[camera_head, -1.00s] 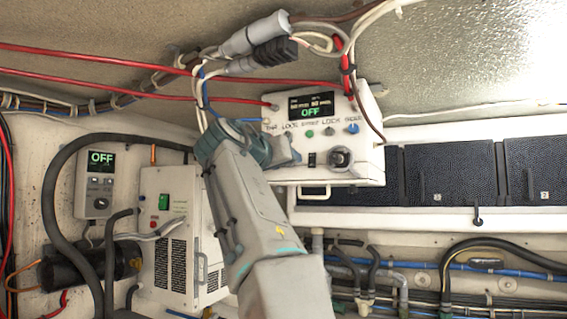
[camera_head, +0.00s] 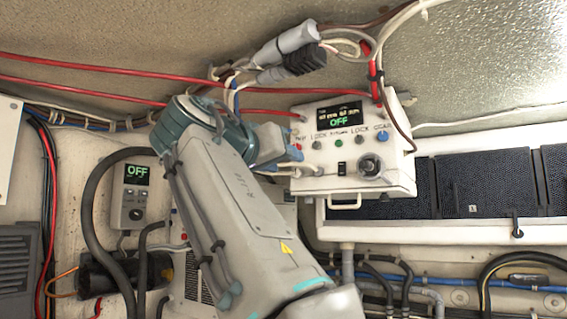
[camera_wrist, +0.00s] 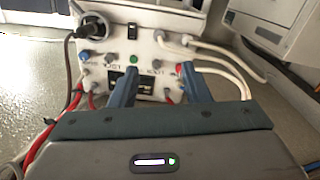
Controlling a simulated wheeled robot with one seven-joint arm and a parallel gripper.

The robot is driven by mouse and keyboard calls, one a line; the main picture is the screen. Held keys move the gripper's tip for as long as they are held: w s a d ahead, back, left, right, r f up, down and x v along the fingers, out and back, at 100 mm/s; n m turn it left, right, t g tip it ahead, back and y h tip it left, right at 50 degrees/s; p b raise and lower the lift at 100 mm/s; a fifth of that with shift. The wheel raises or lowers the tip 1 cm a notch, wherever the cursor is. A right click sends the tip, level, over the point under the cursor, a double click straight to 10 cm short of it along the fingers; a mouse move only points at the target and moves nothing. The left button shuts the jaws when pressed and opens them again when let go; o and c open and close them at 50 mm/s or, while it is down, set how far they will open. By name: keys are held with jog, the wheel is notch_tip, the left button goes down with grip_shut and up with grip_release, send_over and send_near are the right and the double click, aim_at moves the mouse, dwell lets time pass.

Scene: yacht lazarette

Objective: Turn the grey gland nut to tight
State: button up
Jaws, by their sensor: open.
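A white control box (camera_head: 352,150) with a lit OFF display hangs right of centre in the head view, with knobs and cable fittings on its face. Several grey fittings show, and I cannot tell for sure which is the grey gland nut. One is the grey ring around a black plug (camera_wrist: 92,27) at the box's corner; this plug also shows in the head view (camera_head: 370,168). Another is a grey inline connector (camera_head: 288,43) above the box. My gripper (camera_wrist: 158,70) is open and empty, its fingers pointing at the box face. In the head view it is partly hidden beside the box's left side.
White cables (camera_wrist: 212,52) leave the box close to the fingers, and red cables (camera_head: 90,65) run along the ceiling. A small grey controller (camera_head: 135,195) reading OFF and a black hose (camera_head: 90,205) are on the left. Dark panels (camera_head: 470,185) lie right.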

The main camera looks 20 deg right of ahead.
dwell(0.4)
notch_tip(320, 180, down, 30)
jog(key=w+a+n+g+y, duration=0.1)
jog(key=w+n+g+y, duration=0.15)
jog(key=n+y, duration=0.55)
jog(key=s+a+f+g+y, duration=0.1)
jog(key=s+f+g+y, duration=0.1)
jog(key=s+f, duration=0.4)
jog(key=s+a+f+g+y, duration=0.1)
jog(key=s+f, duration=0.5)
jog(key=f, duration=0.8)
jog(key=s+a+f+g+y, duration=0.1)
jog(key=s+f+g+y, duration=0.1)
jog(key=s+f, duration=0.5)
notch_tip(320, 180, down, 3)
jog(key=shift+a+f+m+g+y, duration=0.1)
jog(key=shift+a+m+g+y, duration=0.25)
jog(key=shift+y, duration=0.25)
